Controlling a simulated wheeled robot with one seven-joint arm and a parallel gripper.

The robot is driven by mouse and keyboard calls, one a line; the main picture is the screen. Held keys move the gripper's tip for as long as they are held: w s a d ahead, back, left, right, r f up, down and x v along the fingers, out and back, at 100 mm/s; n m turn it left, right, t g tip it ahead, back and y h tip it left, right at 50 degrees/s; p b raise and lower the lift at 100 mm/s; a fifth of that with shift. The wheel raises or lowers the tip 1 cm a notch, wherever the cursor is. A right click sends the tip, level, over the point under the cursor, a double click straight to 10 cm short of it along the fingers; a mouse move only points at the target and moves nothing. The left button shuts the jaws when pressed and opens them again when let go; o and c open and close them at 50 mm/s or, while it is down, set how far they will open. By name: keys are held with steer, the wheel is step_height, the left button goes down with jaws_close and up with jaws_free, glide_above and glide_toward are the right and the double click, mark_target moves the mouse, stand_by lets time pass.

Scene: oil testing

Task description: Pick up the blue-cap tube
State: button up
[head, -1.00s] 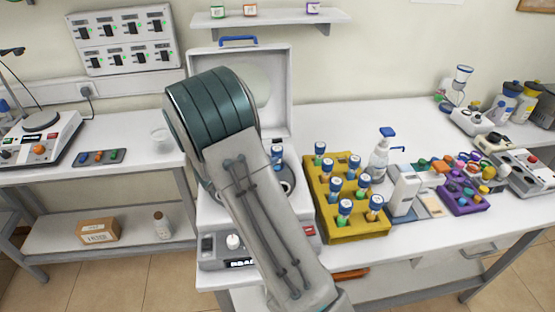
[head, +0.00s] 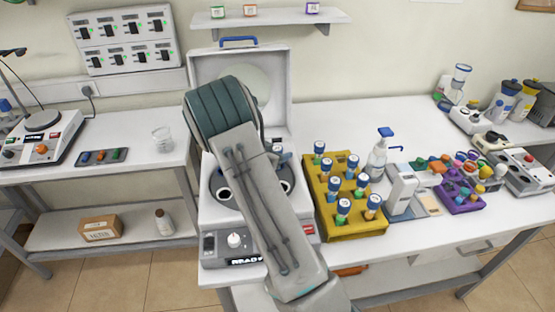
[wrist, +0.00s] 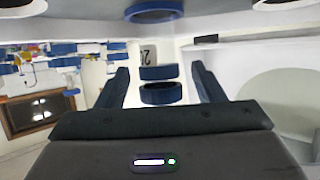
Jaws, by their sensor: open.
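In the wrist view, my gripper (wrist: 160,78) is open, one finger on each side of a dark blue ringed piece (wrist: 160,94) that looks like a tube cap. Gaps show on both sides of it. I cannot tell its depth between the fingers. In the head view my arm hides the gripper, over the open centrifuge (head: 216,240). A small blue-topped piece (head: 278,147) shows beside my arm at the centrifuge's back. Several blue-cap tubes (head: 343,207) stand upright in the yellow rack (head: 345,233) to the right.
The raised centrifuge lid (head: 205,68) stands behind my arm. Right of the rack are a pump bottle (head: 379,160), a white device (head: 403,192) and a purple rack (head: 466,207). A beaker (head: 162,140) stands on the left bench. The bench behind the rack is mostly clear.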

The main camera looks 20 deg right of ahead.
steer(key=c, duration=1.1)
steer(key=shift+r, duration=0.1)
